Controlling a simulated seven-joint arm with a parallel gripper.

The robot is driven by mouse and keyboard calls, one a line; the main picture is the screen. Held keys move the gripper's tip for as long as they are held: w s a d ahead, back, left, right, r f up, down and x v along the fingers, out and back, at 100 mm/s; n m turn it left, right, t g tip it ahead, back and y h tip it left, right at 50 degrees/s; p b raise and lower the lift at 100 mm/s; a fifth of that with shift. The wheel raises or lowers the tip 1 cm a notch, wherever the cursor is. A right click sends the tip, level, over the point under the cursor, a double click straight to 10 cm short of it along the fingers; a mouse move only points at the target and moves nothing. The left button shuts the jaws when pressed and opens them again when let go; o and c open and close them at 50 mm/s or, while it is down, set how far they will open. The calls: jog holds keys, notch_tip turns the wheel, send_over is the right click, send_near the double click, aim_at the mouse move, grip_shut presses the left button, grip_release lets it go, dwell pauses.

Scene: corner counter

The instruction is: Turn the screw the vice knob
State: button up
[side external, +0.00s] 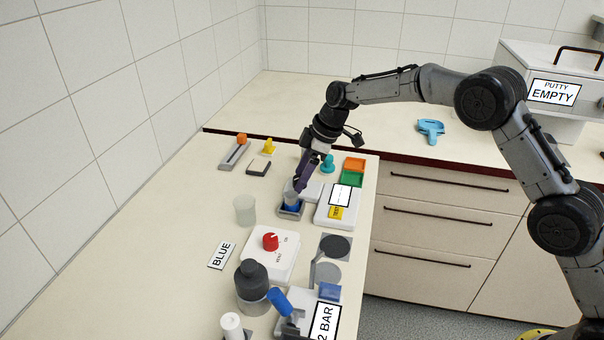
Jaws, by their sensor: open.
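My gripper (300,184), with purple fingers, points down over a small grey holder (287,213) with a clear and blue piece (292,201) in it. The fingertips are at or just above that piece; I cannot tell whether they touch it. The fingers overlap in this view, so the gap between them is hidden. No part is clearly recognisable as the vice knob. A teal knob-like piece (328,160) stands just behind and right of the gripper, and a red knob (270,241) sits on a white box (262,262) in front.
A clear cup (244,210) and a dark-capped jar (252,278) stand nearer. A blue lever (280,301) rises at the front.

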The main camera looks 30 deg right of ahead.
grip_shut()
jog(key=shift+m, duration=0.3)
jog(key=m, duration=0.2)
jog(key=m+t+h, duration=0.1)
jog(key=m, duration=0.1)
jog(key=shift+a+h, duration=0.1)
jog(key=shift+h, duration=0.2)
jog(key=m, duration=0.2)
jog(key=m+h, duration=0.1)
jog(key=m, duration=0.2)
jog(key=shift+a+t+h, duration=0.1)
jog(key=shift+t+h, duration=0.2)
jog(key=shift+t, duration=0.1)
jog(key=m+h, duration=0.2)
jog(key=m, duration=0.3)
jog(key=shift+a, duration=0.15)
jog(key=m+h, duration=0.1)
jog(key=m, duration=0.1)
jog(key=m+g, duration=0.1)
jog(key=m, duration=0.2)
jog(key=shift+h, duration=0.4)
jog(key=shift+m+g, duration=0.3)
